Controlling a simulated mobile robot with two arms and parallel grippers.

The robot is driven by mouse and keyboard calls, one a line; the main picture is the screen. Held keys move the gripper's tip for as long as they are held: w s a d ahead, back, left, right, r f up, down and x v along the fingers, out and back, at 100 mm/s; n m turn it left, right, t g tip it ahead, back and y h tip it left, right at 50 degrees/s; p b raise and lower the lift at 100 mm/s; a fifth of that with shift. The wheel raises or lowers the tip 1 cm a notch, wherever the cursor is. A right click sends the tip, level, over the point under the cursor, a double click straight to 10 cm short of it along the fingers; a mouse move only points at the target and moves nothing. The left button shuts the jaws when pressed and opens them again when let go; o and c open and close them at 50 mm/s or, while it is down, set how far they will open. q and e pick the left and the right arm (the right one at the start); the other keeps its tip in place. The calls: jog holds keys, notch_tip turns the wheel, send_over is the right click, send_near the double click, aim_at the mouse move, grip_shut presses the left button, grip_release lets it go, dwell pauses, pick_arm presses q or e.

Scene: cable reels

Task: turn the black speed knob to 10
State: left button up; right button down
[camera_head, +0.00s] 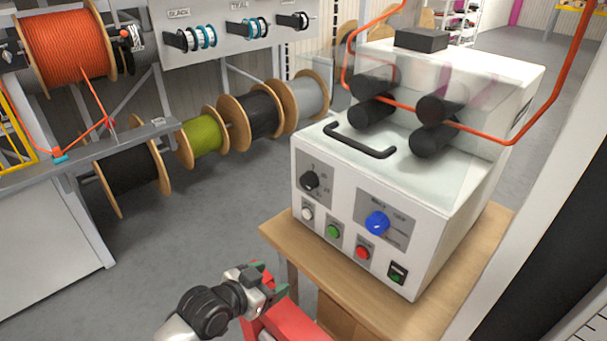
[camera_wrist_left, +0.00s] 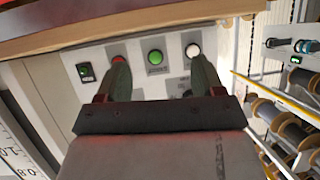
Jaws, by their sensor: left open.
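The black speed knob (camera_head: 310,181) sits on a grey dial plate at the upper left of the white machine's (camera_head: 348,214) front panel. Its dial marks are too small to read. My left gripper (camera_head: 268,279) is open and empty, in front of the panel, below and left of the knob in the head view. In the left wrist view, the gripper's (camera_wrist_left: 158,70) two fingers spread before the button row, which appears upside down. The red button (camera_wrist_left: 119,60) and white button (camera_wrist_left: 193,49) are near the fingertips. The knob is not clearly visible there. My right gripper is not in view.
The panel also carries a blue knob (camera_head: 377,223), a green button (camera_head: 333,231) and a green rocker switch (camera_head: 397,273). The machine stands on a wooden table (camera_head: 445,300). An orange cable (camera_head: 470,131) runs through its rollers. Cable reels (camera_head: 204,137) stand behind on the left.

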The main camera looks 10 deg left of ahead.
aim_at(305, 184)
pick_arm(q)
jog(key=w+a+r+m+t+h, duration=0.1)
jog(key=w+r+t+h, duration=0.1)
jog(key=w+r, duration=0.35)
jog(key=w+a+r+m+t+h, duration=0.1)
jog(key=w+r+t, duration=0.15)
jog(key=r, duration=0.55)
jog(key=shift+g, duration=0.35)
jog(key=p+x, duration=0.1)
jog(key=x, duration=0.9)
jog(key=shift+w+d+f, duration=0.15)
jog(key=shift+w, duration=0.2)
jog(key=shift+c, duration=0.5)
jog(key=c, duration=0.8)
